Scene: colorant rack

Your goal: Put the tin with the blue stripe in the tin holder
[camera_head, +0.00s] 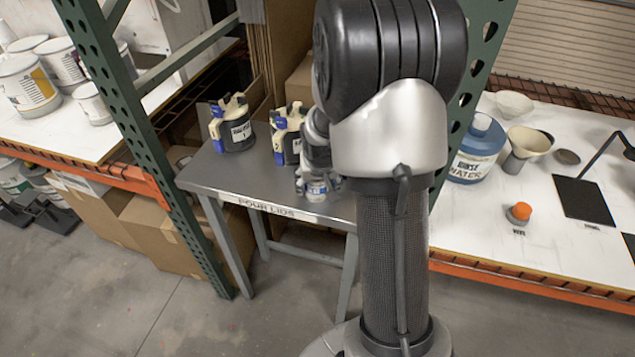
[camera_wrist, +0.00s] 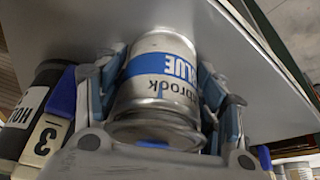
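The tin with the blue stripe (camera_wrist: 158,72) is a small silver can with a blue band, large in the middle of the wrist view, its label upside down there. In the head view it shows small (camera_head: 317,188) over the front of the grey metal table. My gripper (camera_wrist: 158,85) has a finger on each side of the tin, and both appear to touch it. It also shows in the head view (camera_head: 318,184), pointing down. I cannot tell whether the tin rests on the table or is slightly raised. I cannot make out the tin holder.
The metal table (camera_head: 262,188) is labelled "POUR LIDS". A dark pour-lid jug (camera_head: 236,135) stands at its back left; another (camera_head: 287,143) is close beside my gripper. A green rack post (camera_head: 150,150) stands left. The right shelf holds a water jug (camera_head: 477,150) and a black pad (camera_head: 582,200).

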